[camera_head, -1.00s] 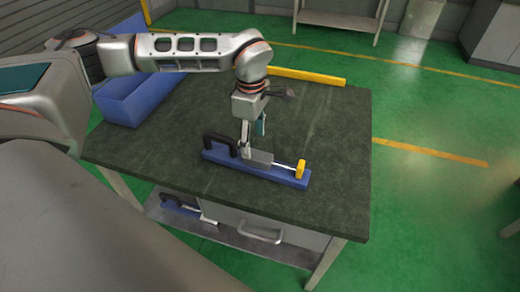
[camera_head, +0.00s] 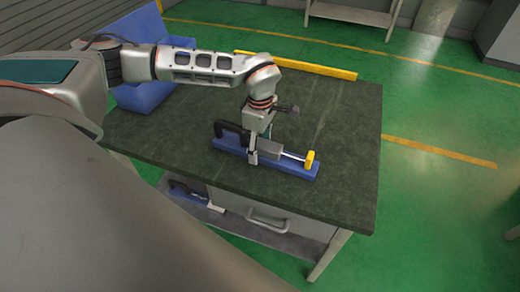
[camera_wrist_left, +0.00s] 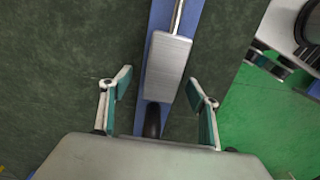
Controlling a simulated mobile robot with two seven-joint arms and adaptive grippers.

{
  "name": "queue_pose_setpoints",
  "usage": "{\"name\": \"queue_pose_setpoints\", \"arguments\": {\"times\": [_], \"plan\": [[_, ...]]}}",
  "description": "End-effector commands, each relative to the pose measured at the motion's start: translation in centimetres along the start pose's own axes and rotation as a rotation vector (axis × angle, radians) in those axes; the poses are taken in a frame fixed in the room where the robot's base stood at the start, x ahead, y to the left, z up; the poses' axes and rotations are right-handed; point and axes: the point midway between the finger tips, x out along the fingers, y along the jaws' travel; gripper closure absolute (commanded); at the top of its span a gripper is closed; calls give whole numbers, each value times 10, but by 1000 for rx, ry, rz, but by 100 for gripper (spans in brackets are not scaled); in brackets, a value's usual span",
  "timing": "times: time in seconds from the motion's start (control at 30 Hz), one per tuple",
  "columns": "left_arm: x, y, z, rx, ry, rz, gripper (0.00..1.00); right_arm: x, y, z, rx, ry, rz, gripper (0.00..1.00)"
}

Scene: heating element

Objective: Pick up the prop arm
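A long tool lies on the dark table, with a blue bar (camera_head: 285,169), a black handle (camera_head: 232,133), a grey metal block (camera_head: 268,149), a thin rod and a yellow end piece (camera_head: 309,160). I take this to be the prop arm. My left gripper (camera_head: 259,150) points down over it at the grey block, near the handle. In the left wrist view, the open fingers (camera_wrist_left: 159,86) stand on either side of the blue bar (camera_wrist_left: 160,20) and grey block (camera_wrist_left: 168,62), with gaps visible. My right gripper is not in view.
A blue bin (camera_head: 143,95) stands at the table's back left, and a yellow bar (camera_head: 300,66) runs along the far side. The table top (camera_head: 345,125) is clear right of the tool. A similar blue tool (camera_head: 186,195) lies on the lower shelf.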

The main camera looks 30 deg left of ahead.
Motion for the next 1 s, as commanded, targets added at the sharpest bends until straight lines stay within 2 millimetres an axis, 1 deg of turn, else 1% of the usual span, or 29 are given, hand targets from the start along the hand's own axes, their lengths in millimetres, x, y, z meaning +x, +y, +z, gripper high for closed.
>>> {"name": "queue_pose_setpoints", "arguments": {"times": [0.03, 0.07, 0.1, 0.17, 0.2, 0.23, 0.5, 0.57, 0.67, 0.77, 0.87, 1.0], "plan": [[0, 0, 0, 0, 0, 0, 52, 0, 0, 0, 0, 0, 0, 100], [0, 0, 0, 0, 0, 0, 60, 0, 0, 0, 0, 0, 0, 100], [0, 0, 0, 0, 0, 0, 70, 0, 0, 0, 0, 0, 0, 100], [0, 0, 0, 0, 0, 0, 86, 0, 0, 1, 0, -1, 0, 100], [0, 0, 0, 0, 0, 0, 96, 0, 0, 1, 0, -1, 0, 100], [0, 0, 0, 0, 0, 0, 100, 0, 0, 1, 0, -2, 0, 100], [-3, 1, 1, 0, -2, 3, 100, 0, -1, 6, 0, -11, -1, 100], [-6, 1, 1, 0, -2, 4, 100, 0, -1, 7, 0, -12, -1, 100], [-16, 2, 1, 0, -2, 4, 100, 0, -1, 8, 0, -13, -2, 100], [-34, 2, 1, 2, -3, 6, 100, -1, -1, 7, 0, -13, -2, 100], [-57, 2, 1, 0, -3, 8, 100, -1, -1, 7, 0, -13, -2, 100], [-94, 3, 1, 0, -3, 10, 100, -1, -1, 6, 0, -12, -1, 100]]}}
